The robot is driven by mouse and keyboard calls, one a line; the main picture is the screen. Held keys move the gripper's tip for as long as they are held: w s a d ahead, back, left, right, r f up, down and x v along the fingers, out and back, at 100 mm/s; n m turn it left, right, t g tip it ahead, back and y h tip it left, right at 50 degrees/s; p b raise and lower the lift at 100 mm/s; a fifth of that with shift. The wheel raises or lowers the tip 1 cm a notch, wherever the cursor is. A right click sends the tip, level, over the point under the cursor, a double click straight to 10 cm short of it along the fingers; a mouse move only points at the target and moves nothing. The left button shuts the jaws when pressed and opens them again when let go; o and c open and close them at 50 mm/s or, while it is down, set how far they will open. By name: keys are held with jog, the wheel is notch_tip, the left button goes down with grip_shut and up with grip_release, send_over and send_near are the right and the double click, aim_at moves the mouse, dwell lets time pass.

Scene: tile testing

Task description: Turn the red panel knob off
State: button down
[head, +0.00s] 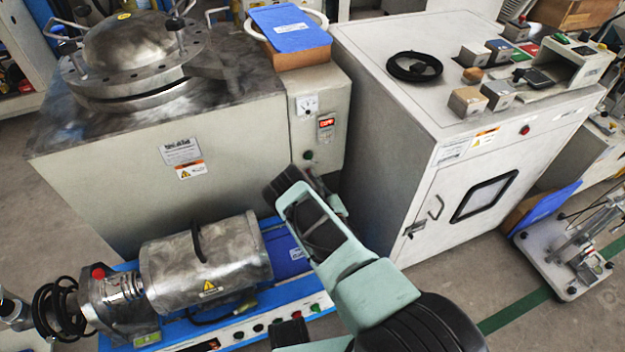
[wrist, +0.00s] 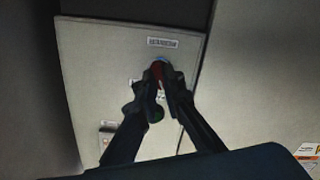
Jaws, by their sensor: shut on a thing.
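The red panel knob (wrist: 157,70) is in the upper middle of the wrist view, on a pale panel, with a bit of blue beside it. My gripper (wrist: 159,78) has its dark fingers closed together on the knob and covers most of it, so its turn angle cannot be read. In the head view my gripper (head: 317,178) reaches to the lower part of the grey control box (head: 330,85), and I cannot make out the knob there.
The control box carries a gauge (head: 308,104), a red-lit switch (head: 326,122) and a green button (head: 308,155). A large metal tank unit (head: 100,170) stands left, a white cabinet (head: 385,150) right. A motor-like cylinder (head: 205,262) lies below on a blue base.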

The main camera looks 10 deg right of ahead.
jog(key=shift+w+n, duration=0.1)
jog(key=shift+n, duration=0.5)
jog(key=shift+r, duration=0.1)
jog(key=c, duration=2.1)
grip_release()
jog(key=s, duration=0.3)
jog(key=s+d, duration=0.1)
jog(key=s, duration=0.3)
jog(key=shift+s+d, duration=0.2)
jog(key=shift+w+n, duration=0.1)
jog(key=shift+n, duration=0.2)
